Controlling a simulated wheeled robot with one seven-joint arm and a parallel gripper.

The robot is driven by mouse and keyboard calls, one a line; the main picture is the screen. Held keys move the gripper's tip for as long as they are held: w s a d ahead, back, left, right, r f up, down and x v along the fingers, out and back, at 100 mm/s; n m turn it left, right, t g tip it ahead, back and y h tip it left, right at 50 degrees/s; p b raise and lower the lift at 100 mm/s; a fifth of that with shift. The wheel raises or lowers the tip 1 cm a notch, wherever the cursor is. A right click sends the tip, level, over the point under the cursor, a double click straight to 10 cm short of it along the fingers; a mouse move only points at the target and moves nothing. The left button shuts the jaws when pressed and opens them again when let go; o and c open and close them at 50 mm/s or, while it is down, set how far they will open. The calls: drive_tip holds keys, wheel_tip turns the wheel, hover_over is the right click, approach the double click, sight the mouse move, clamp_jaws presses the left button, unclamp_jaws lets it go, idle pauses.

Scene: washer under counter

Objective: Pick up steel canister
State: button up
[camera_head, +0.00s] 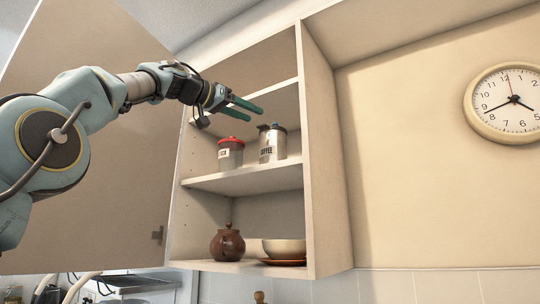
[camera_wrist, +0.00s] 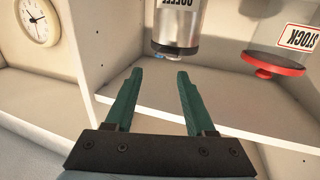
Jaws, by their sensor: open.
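The steel canister (camera_head: 272,145) is a shiny metal cylinder with a dark lid and a COFFEE label. It stands upright on the middle shelf of the open wall cabinet, on the right side. In the wrist view the canister (camera_wrist: 178,25) appears upside down, just beyond the fingertips and partly cut off by the top edge. My gripper (camera_head: 250,109) has green fingers and is above and left of the canister in the head view. In the wrist view my gripper (camera_wrist: 159,73) is open, with nothing between its fingers.
A red-lidded jar (camera_head: 230,153) labelled STOCK stands left of the canister. A brown teapot (camera_head: 227,243) and a bowl (camera_head: 284,248) on an orange plate stand on the shelf below. The cabinet door (camera_head: 95,160) is open at left. A clock (camera_head: 507,102) hangs at right.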

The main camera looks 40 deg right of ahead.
drive_tip(key=d+p, duration=0.1)
drive_tip(key=d, duration=0.2)
drive_tip(key=p, duration=0.3)
hover_over(273, 143)
drive_tip(key=a, duration=0.2)
drive_tip(key=shift+w+r, duration=0.1)
drive_tip(key=shift+r, duration=0.05)
drive_tip(key=shift+d+f, duration=0.2)
drive_tip(key=shift+d, duration=0.35)
drive_tip(key=shift+c, duration=0.4)
clamp_jaws()
